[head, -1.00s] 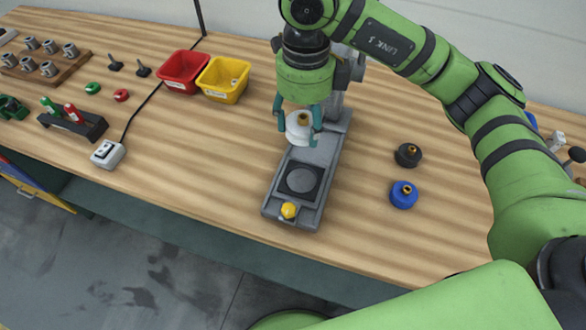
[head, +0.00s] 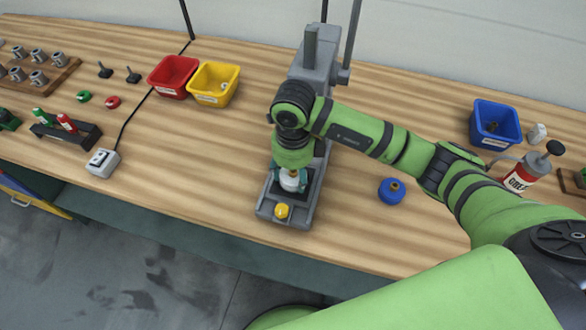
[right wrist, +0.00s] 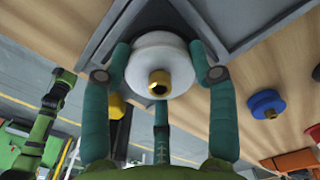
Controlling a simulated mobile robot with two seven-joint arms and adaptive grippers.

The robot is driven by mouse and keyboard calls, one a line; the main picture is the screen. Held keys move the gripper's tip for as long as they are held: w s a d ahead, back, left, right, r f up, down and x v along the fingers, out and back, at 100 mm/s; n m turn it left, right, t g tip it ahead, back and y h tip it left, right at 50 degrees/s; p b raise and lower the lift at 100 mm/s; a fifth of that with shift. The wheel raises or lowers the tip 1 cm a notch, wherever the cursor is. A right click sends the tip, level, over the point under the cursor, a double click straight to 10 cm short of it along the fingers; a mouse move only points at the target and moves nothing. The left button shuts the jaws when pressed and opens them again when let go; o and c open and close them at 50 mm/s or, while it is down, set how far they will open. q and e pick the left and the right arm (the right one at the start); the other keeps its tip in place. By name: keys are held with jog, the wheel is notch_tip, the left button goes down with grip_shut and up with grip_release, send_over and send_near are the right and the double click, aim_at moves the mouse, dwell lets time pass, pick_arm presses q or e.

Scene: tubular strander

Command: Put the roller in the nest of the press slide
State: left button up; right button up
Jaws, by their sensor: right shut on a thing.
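My right gripper (head: 290,182) is shut on a white roller (head: 289,180) with a brass hub. The roller also shows in the right wrist view (right wrist: 160,58), between the teal fingers. It is low over the dark nest area of the grey press slide (head: 267,208), behind the yellow knob (head: 282,211). The gripper and roller cover most of the nest, and I cannot tell whether the roller touches it. The grey press (head: 318,68) stands behind, partly hidden by my arm. My left gripper is not in view.
A blue roller (head: 391,191) stands on the bench right of the press. Red (head: 173,76) and yellow (head: 214,83) bins are at back left, a blue bin (head: 494,125) at back right. A switch box (head: 102,162) lies left. Bench left of the slide is clear.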

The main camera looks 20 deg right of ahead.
jog(key=shift+f, duration=0.15)
jog(key=shift+f+b, duration=0.25)
jog(key=shift+b, duration=0.2)
jog(key=o, duration=1.7)
jog(key=shift+s, duration=0.2)
jog(key=shift+w+f, duration=0.1)
jog(key=shift+w, duration=0.05)
jog(key=shift+r, duration=0.25)
notch_tip(320, 180, up, 11)
jog(key=shift+w+r+b, duration=0.1)
jog(key=shift+r+b, duration=0.1)
jog(key=shift+b, duration=0.75)
jog(key=shift+r, duration=0.5)
